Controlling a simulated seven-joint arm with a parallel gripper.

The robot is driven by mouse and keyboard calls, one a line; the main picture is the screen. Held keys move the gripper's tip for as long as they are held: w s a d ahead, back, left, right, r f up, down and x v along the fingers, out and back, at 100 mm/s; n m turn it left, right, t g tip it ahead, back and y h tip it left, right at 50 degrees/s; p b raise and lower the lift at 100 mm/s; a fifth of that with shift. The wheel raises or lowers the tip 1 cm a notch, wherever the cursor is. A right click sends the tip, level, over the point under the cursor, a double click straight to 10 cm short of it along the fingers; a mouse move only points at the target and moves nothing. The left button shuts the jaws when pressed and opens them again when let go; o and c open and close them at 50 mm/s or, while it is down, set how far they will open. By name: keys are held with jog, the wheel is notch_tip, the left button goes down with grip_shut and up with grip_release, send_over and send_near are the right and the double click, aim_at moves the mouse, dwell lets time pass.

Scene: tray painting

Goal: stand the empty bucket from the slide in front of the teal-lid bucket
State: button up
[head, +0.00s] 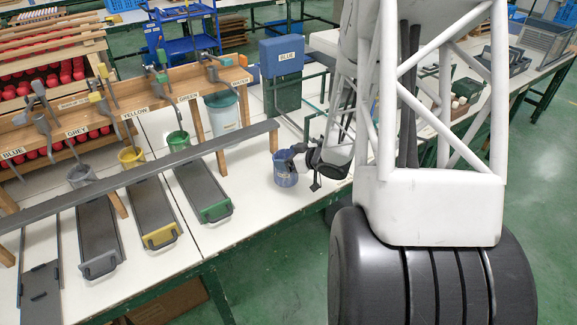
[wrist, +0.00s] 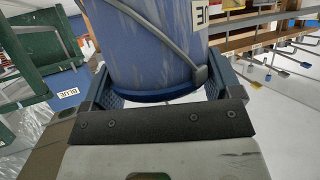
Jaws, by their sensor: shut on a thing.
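My gripper (head: 305,158) is shut on a blue bucket (head: 285,172) over the right part of the white table. In the wrist view the bucket (wrist: 150,50) sits between the two fingers, with its wire handle hanging down its side and part of a label showing. Its inside is not clear to see, and I cannot tell whether its base touches the table. A pale bucket with a teal lid (head: 220,99) stands behind the long grey rail, left of my gripper and partly hidden by a post.
A grey rail (head: 150,165) runs across above the slides. Grey, yellow and green (head: 178,139) buckets hang or stand along it; I cannot tell which. A green stand with a blue box (head: 281,54) is behind my gripper. Clear white table lies right of the green-handled slide (head: 203,190).

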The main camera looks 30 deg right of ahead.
jog(key=shift+f, duration=1.75)
jog(key=shift+f, duration=0.15)
jog(key=o, duration=1.3)
jog(key=shift+s+d+r, duration=0.2)
jog(key=shift+s+r, duration=0.1)
jog(key=shift+s, duration=0.05)
jog(key=v, duration=1.1)
